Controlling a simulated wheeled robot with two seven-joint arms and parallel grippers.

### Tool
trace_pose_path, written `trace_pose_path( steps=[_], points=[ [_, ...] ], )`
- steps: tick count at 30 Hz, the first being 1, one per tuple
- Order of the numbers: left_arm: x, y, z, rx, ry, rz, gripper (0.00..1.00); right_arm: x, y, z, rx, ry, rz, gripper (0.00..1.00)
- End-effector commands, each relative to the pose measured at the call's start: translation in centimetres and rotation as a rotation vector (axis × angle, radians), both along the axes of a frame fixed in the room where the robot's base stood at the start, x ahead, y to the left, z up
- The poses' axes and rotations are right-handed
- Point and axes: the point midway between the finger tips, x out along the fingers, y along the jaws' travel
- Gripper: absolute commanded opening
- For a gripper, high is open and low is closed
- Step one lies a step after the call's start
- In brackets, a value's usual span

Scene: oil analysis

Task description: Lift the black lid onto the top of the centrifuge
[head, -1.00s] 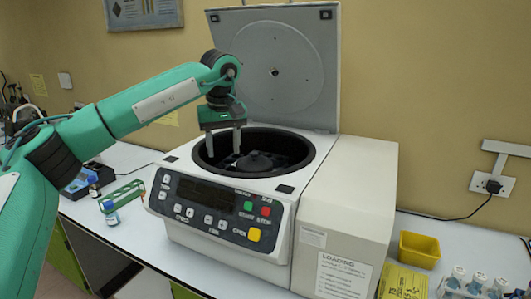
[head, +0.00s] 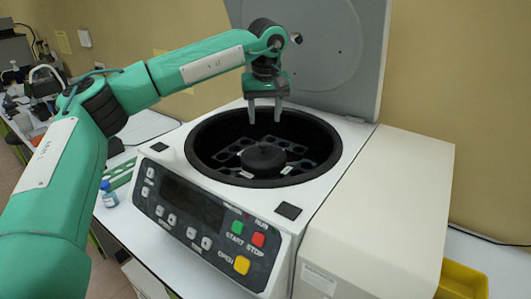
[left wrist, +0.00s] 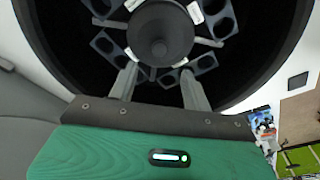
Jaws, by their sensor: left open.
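The white centrifuge (head: 330,190) stands on the bench with its grey hinged cover (head: 330,60) raised at the back. Inside its round dark bowl sits a rotor with several slotted holders (head: 297,150). A round black lid with a raised knob (head: 263,160) is at the rotor's centre; it also shows in the left wrist view (left wrist: 160,35). My left gripper (head: 264,117) points down over the back part of the bowl, fingers apart and empty. In the left wrist view its fingertips (left wrist: 158,70) lie just below the black lid, apart from it in the picture. My right gripper is not in view.
A green rack (head: 120,172) and a small blue-labelled bottle (head: 109,195) stand left of the centrifuge. A yellow container (head: 462,281) is at the lower right. The raised cover stands close behind my left gripper. The centrifuge's flat right top (head: 390,170) is clear.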

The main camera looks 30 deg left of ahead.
Motion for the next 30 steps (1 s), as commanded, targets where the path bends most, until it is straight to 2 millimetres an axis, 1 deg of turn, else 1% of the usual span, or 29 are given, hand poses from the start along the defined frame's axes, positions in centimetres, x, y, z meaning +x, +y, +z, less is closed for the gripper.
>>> trace_pose_path(
  steps=[1,3,6,11,14,19,21,24,30],
  points=[
    [0.1,0.1,-0.8,0.001,0.003,0.0,0.49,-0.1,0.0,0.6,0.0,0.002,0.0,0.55],
    [0.2,0.3,-2.2,0.0,0.003,0.0,0.49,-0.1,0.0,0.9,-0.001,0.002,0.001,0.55],
    [0.4,0.4,-3.6,0.001,0.001,0.001,0.49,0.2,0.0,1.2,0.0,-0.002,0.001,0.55],
    [0.6,0.4,-4.7,0.0,0.0,0.001,0.49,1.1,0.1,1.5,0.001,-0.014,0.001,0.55],
    [0.6,0.5,-5.3,0.001,0.002,0.001,0.49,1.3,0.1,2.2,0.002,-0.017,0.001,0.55],
    [0.8,0.8,-7.3,0.001,0.001,0.001,0.49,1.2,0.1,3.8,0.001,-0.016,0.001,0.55],
    [0.9,0.8,-8.4,0.002,0.002,0.001,0.49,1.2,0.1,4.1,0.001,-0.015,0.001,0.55],
    [1.0,0.9,-9.4,0.001,0.001,0.001,0.49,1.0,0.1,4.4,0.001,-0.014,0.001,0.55],
    [1.1,0.9,-9.9,0.0,-0.001,0.001,0.49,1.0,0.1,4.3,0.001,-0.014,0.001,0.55]
  ],
)
